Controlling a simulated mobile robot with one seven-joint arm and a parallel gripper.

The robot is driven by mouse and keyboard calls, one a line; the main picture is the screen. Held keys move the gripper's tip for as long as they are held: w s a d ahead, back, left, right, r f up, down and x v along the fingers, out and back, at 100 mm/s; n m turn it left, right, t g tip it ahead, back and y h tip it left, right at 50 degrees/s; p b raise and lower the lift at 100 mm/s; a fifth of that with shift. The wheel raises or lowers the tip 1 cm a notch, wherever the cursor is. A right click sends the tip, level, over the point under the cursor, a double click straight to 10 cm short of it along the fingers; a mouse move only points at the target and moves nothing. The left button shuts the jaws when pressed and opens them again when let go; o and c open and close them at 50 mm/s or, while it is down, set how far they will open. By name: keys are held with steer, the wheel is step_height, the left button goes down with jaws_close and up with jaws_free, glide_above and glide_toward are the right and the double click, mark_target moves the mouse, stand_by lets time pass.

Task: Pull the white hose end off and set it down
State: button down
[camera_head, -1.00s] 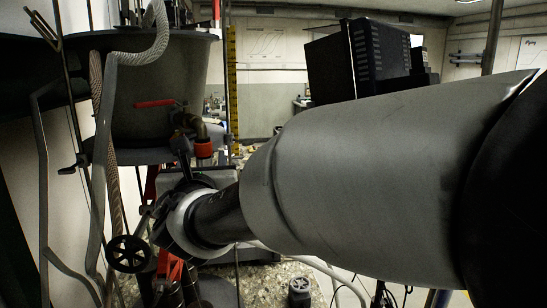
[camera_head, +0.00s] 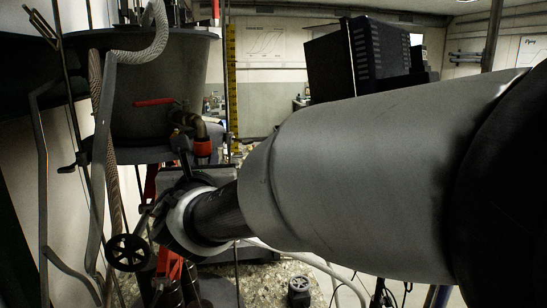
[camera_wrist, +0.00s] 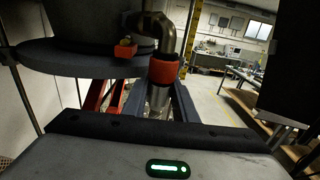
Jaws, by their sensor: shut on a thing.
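My gripper (camera_wrist: 157,108) is shut on the pale, whitish hose end (camera_wrist: 158,97), which stands between its two dark fingers in the wrist view. The hose end sits directly below a red collar (camera_wrist: 164,69) on a brass elbow pipe (camera_wrist: 166,35). I cannot tell whether the hose end touches the collar or is slightly apart from it. In the head view the red collar (camera_head: 203,148) hangs under the tank, just above and right of my gripper (camera_head: 183,157). My arm hides most of the hose there.
The grey tank (camera_head: 150,85) has a red-handled valve (camera_head: 155,102) and a round ledge below. Grey pipes and a black handwheel (camera_head: 128,252) stand at left. A white hose (camera_head: 325,270) crosses the gravelly floor under my arm. Open floor (camera_wrist: 225,108) lies to the right.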

steer(key=shift+f, duration=0.25)
steer(key=shift+f+b, duration=2.75)
steer(key=shift+b, duration=0.25)
steer(key=w+d+f+m+h+b, duration=0.2)
steer(key=d+f+h, duration=0.1)
steer(key=f, duration=0.9)
steer(key=w+d+f+m+h+b, duration=0.1)
steer(key=w+d+f+h+b, duration=0.15)
steer(key=f, duration=0.95)
steer(key=d+f+m+h+b, duration=0.1)
steer(key=d+f+b, duration=0.1)
steer(key=d+f, duration=0.4)
steer(key=s+d+f+m+h+b, duration=0.1)
steer(key=d+f, duration=0.5)
steer(key=f, duration=0.6)
steer(key=d+f+m+g+h+b, duration=0.1)
steer(key=d+f+m+h+b, duration=0.1)
steer(key=d+f, duration=0.4)
steer(key=shift+s+d+f+h+b, duration=0.1)
steer(key=shift+f+h+b, duration=0.25)
steer(key=shift+f+b, duration=0.35)
steer(key=shift+s+d+f+h+b, duration=0.1)
steer(key=shift+f+h+b, duration=0.2)
steer(key=shift+f+b, duration=1.05)
steer(key=shift+f, duration=1.75)
